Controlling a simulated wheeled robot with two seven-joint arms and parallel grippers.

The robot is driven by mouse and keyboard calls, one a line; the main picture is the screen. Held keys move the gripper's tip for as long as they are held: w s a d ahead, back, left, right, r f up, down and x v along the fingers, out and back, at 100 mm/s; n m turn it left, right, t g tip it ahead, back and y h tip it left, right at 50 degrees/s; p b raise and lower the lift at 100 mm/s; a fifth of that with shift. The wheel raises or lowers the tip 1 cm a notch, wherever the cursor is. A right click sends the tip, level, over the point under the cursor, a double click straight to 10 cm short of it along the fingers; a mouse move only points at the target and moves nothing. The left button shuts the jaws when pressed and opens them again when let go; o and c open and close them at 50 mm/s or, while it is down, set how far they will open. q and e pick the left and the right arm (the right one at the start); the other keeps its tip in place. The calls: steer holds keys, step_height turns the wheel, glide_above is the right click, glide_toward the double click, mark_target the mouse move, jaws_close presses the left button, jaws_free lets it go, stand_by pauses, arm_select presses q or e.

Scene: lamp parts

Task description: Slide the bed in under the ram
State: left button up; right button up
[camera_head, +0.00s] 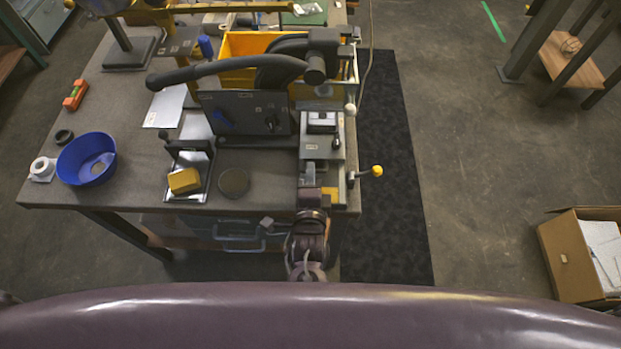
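A bench machine stands near the table's right edge, with a long dark curved lever and a dark upright head, which looks like the ram (318,62). In front of it a grey sliding bed (321,145) lies on a narrow track toward the near edge, with a block on top. The bed shows mostly in front of the head. My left gripper (319,194) is at the near end of the track, touching or very close to it. Its fingers are small and partly hidden by my wrist, so I cannot tell if they grip anything. My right gripper is not in view.
A yellow-knobbed lever (376,171) sticks out right of the track. A dark panel (247,113) stands left. A yellow bin (247,48) is behind. A blue bowl (87,159) and a yellow block (184,181) are on the table (125,190). Floor at right is largely clear.

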arm_select(q)
steer(key=shift+w+f, duration=0.1)
steer(key=shift+w, duration=0.05)
steer(key=b+v, duration=0.1)
steer(key=v, duration=0.6)
steer(key=shift+s, duration=0.4)
